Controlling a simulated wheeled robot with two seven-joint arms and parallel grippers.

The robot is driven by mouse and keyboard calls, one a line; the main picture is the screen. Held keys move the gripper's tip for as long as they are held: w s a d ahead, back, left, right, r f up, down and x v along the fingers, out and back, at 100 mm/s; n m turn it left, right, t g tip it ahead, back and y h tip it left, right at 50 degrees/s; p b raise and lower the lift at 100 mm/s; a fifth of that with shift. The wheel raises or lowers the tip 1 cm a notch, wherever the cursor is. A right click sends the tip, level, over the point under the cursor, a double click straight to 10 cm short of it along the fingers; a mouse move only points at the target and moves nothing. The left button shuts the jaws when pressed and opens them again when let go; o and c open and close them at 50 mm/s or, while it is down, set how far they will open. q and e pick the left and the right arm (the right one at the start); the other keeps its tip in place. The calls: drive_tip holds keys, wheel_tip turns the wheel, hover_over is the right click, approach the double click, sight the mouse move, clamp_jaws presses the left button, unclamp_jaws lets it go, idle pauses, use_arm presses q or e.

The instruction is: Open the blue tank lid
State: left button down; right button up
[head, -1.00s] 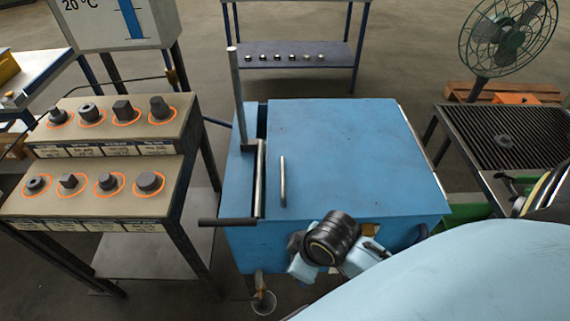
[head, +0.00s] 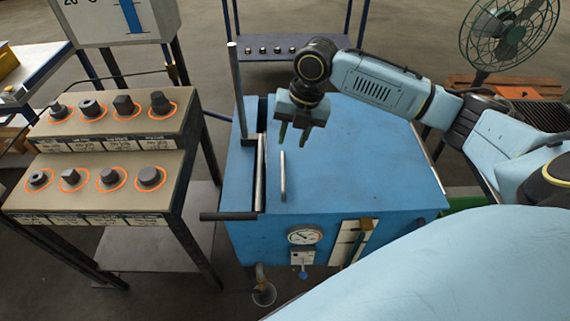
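The blue tank (head: 235,190) stands in the middle of the head view. Its flat blue lid (head: 360,160) lies closed on top. A pale bar handle (head: 283,177) stands near the lid's left edge. My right gripper (head: 293,138) hangs above the lid, pointing down, just behind and slightly right of the handle. Its two dark fingers are apart with nothing seen between them, and it does not appear to touch the handle. My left gripper is not in view.
A grey upright post (head: 238,90) and a dark horizontal lever (head: 229,216) are at the tank's left side. A stepped stand (head: 110,173) with several dark samples is to the left. A gauge (head: 304,235) is on the tank front. A green fan (head: 508,35) stands back right.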

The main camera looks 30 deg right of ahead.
sight(284, 170)
drive_tip(key=shift+n, duration=0.3)
drive_tip(key=f, duration=0.4)
drive_tip(key=w+f+b, duration=0.1)
drive_tip(key=f, duration=0.3)
drive_tip(key=a+f, duration=0.1)
drive_tip(key=f, duration=0.3)
drive_tip(key=shift+w, duration=0.4)
clamp_jaws()
